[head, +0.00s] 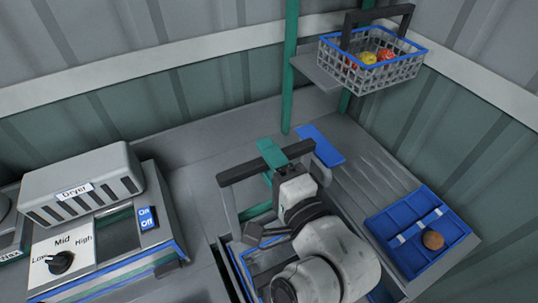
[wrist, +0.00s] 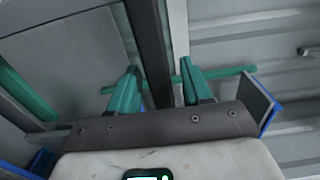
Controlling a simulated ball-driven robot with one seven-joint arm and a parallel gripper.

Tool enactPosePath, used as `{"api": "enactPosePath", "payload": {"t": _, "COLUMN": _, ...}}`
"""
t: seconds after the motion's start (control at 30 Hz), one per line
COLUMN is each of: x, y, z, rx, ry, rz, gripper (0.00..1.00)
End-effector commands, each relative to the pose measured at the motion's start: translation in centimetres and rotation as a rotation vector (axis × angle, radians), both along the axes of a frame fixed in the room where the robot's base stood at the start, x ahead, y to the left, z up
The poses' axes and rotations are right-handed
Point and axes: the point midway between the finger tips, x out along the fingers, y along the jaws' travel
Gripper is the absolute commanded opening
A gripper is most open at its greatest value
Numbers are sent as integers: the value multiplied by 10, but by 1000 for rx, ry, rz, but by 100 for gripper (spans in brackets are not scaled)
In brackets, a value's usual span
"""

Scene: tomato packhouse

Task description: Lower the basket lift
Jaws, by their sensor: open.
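The basket lift has green posts (head: 290,70) and a grey platform (head: 318,72) raised high against the wall at the upper right. A grey wire basket (head: 362,78) with a blue rim and dark handle stands on it, holding red and yellow tomatoes. My gripper (wrist: 160,74) is open, its two green fingers apart in the wrist view. A dark bar (wrist: 148,40) runs between or just behind them, and a green rod (wrist: 228,76) crosses behind; contact cannot be told. In the head view my arm is at the centre, over a dark handle frame (head: 250,169), well below the raised basket.
A dryer (head: 85,180) with an on/off switch (head: 147,217) and a dial (head: 61,262) stands at the left. A blue divided tray (head: 403,262) with a round brown item (head: 433,240) lies at the right. A blue pad (head: 322,146) lies behind my arm.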

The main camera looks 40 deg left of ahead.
Motion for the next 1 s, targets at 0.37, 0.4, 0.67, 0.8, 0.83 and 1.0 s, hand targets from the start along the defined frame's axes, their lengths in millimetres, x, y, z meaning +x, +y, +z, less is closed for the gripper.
{"api": "enactPosePath", "payload": {"t": 0.37, "x": 1, "y": 2, "z": 0, "rx": 0, "ry": 0, "rz": 0, "gripper": 43}}
{"api": "enactPosePath", "payload": {"t": 0.4, "x": 1, "y": 2, "z": 0, "rx": 0, "ry": 0, "rz": 0, "gripper": 39}}
{"api": "enactPosePath", "payload": {"t": 0.67, "x": 1, "y": 2, "z": 0, "rx": 0, "ry": 0, "rz": 0, "gripper": 14}}
{"api": "enactPosePath", "payload": {"t": 0.8, "x": 1, "y": 2, "z": 0, "rx": 0, "ry": 0, "rz": 0, "gripper": 1}}
{"api": "enactPosePath", "payload": {"t": 0.83, "x": 1, "y": 2, "z": 0, "rx": 0, "ry": 0, "rz": 0, "gripper": 0}}
{"api": "enactPosePath", "payload": {"t": 1.0, "x": 1, "y": 2, "z": 0, "rx": -1, "ry": 0, "rz": 0, "gripper": 0}}
